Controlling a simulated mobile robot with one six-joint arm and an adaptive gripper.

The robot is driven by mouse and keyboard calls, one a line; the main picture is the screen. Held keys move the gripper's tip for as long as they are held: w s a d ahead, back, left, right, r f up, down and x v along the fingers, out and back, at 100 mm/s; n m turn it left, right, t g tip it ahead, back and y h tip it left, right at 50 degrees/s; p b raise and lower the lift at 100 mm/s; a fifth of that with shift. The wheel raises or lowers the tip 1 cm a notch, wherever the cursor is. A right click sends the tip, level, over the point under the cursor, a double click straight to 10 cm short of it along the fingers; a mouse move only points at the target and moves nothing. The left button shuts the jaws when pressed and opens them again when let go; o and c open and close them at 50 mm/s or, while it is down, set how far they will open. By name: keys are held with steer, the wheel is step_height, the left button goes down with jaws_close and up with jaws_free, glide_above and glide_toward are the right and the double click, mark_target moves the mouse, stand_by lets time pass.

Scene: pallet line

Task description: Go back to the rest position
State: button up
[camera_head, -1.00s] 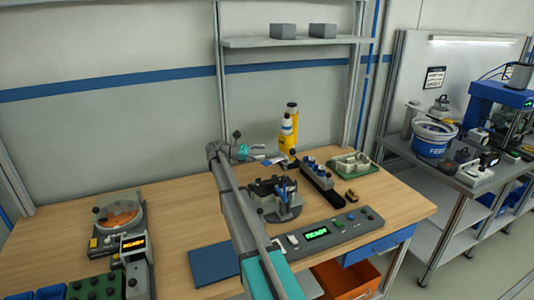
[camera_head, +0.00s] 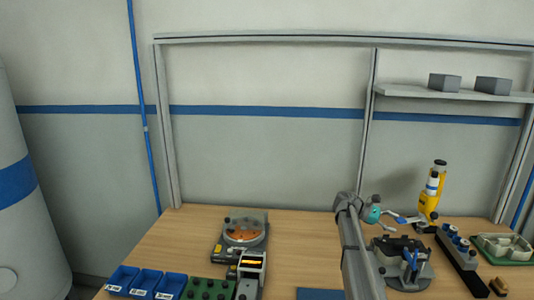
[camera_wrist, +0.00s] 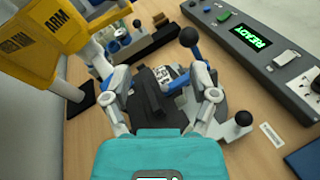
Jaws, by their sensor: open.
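My gripper (camera_wrist: 163,78) is open, with its two fingers spread apart and nothing held between them. In the head view my gripper (camera_head: 396,217) is at the end of my arm, left of the yellow bottle-like tool (camera_head: 431,192) and above the back of the bench. In the wrist view a dark round fixture (camera_wrist: 152,98) with a blue lever lies beyond and between the fingers. I cannot tell the exact gap between the fingers and the fixture. The yellow tool (camera_wrist: 45,38) fills the upper left of the wrist view.
The wooden bench (camera_head: 180,232) holds a scale-like device (camera_head: 243,232) with an orange disc, blue bins (camera_head: 145,283), a dark rail with knobs (camera_head: 458,250) and a green tray (camera_head: 505,247). A shelf (camera_head: 455,93) hangs above right. Bare wood lies between device and arm.

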steer(key=s+a+f+m+t+y, duration=0.2)
steer(key=s+a+f+y, duration=0.1)
steer(key=s+a, duration=0.3)
steer(key=s+a+f+m+t+y, duration=0.2)
steer(key=s+a+f+y, duration=0.1)
steer(key=s+a+f, duration=0.3)
steer(key=s+a+f+m+t+y, duration=0.1)
steer(key=s+a+f+y, duration=0.3)
steer(key=s+a, duration=0.4)
steer(key=shift+s+a+f+m+t, duration=0.2)
steer(key=shift+a+f+m+t, duration=0.25)
steer(key=shift+m, duration=0.25)
steer(key=s+a+m+y, duration=0.1)
steer(key=s+a, duration=0.1)
steer(key=s+a+m+y, duration=0.1)
steer(key=s+a, duration=0.1)
steer(key=a, duration=0.1)
steer(key=s+a+f+t+y, duration=0.1)
steer(key=s+a+y, duration=0.1)
steer(key=a, duration=0.1)
steer(key=shift+s+a+m, duration=0.1)
steer(key=shift+m, duration=0.3)
